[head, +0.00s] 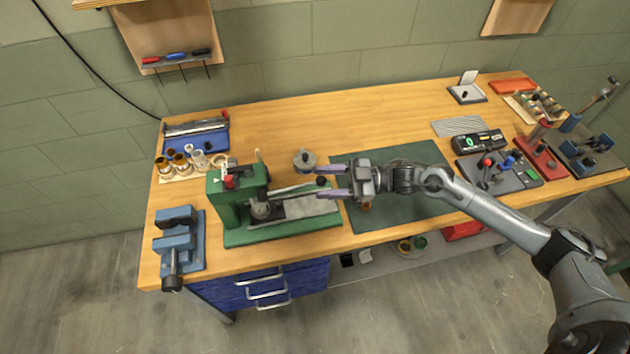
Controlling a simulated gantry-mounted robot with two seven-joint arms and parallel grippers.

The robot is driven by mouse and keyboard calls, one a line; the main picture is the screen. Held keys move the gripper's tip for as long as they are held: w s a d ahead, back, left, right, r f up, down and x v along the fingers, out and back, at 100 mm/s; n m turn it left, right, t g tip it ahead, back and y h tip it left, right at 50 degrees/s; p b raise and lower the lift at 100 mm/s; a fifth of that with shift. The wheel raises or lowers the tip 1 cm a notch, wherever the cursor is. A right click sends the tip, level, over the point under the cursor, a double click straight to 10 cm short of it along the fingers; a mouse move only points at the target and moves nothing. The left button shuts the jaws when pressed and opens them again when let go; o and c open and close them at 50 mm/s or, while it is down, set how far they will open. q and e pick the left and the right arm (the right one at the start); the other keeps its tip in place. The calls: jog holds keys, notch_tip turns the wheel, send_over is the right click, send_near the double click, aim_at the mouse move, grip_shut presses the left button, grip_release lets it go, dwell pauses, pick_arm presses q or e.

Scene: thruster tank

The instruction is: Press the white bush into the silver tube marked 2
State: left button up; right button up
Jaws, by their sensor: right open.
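My right gripper (319,182) is open, its two purple fingers pointing left. The black ball knob (322,181) of the green arbor press's lever lies between or just at the fingertips; contact cannot be told. The green arbor press (223,206) stands at the left of the bench, its lever reaching right. A small grey round part (261,209) sits under its ram; I cannot tell whether this is the tube with the bush. Several brass and silver tubes (198,159) stand on a light board behind the press. No number is readable, and the white bush is not clearly identifiable. My left gripper is not in view.
A grey round object (305,160) stands just behind the fingertips. A blue vise (177,240) is at the front left. A dark green mat (400,205) lies under my right forearm. Fixtures and a black meter (477,141) occupy the right. The back middle is clear.

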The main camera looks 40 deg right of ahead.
jog(key=v, duration=0.7)
jog(key=shift+d, duration=0.15)
